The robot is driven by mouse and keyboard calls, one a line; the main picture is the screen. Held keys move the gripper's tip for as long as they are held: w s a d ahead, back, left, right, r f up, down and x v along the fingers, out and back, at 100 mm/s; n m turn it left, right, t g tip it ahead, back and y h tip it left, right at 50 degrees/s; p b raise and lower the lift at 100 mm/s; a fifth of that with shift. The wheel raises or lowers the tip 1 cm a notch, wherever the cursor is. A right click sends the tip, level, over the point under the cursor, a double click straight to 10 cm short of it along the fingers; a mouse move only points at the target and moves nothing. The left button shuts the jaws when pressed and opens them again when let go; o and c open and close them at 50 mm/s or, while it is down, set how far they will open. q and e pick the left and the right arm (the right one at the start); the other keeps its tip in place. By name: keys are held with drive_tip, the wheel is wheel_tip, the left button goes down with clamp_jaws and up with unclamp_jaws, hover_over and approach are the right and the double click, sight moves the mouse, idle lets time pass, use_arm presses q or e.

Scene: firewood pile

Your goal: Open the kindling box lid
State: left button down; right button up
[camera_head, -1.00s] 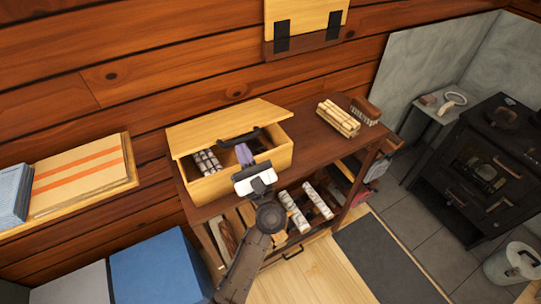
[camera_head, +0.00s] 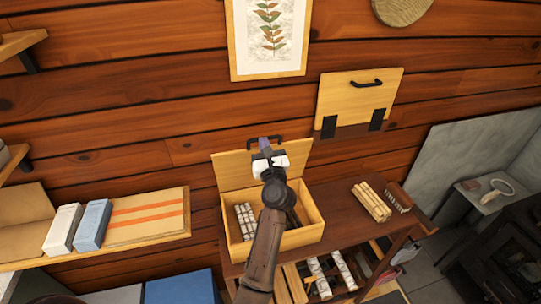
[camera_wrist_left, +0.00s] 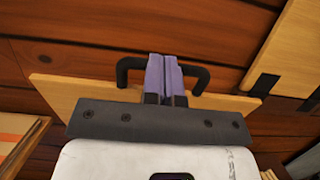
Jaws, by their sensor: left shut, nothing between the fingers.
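The kindling box (camera_head: 290,240) is pale wood and stands on a dark wooden shelf unit. Its lid (camera_head: 232,172) is raised and stands up steeply at the back, near the wall. The lid's black handle (camera_head: 281,140) is at its top edge; in the wrist view the handle (camera_wrist_left: 203,75) arches to both sides of my fingers. My left gripper (camera_head: 264,146) is at the lid's upper part, by the handle. Its purple fingers (camera_wrist_left: 163,75) are shut together with nothing between them. They hide the handle's middle, so contact is unclear. My right gripper is not in view.
White-barked sticks (camera_head: 246,221) lie inside the box. A bundle of split sticks (camera_head: 371,201) and a brush (camera_head: 398,196) lie to the right on the shelf top. A hinged wall panel (camera_head: 357,95) is above right; a framed leaf picture (camera_head: 268,38) hangs above.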

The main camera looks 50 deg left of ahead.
use_arm(q)
drive_tip(key=f+x, duration=0.1)
drive_tip(key=x, duration=0.6)
drive_tip(key=shift+a, duration=0.2)
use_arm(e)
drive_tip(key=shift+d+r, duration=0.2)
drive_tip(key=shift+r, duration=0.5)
use_arm(q)
drive_tip(key=shift+w+r, duration=0.1)
drive_tip(key=shift+r, duration=0.05)
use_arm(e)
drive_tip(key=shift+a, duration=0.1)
use_arm(q)
drive_tip(key=s+d+r+p, duration=0.2)
drive_tip(key=d+r+p, duration=0.4)
drive_tip(key=r+p, duration=0.1)
drive_tip(key=shift+s+d, duration=0.2)
drive_tip(key=shift+s, duration=0.2)
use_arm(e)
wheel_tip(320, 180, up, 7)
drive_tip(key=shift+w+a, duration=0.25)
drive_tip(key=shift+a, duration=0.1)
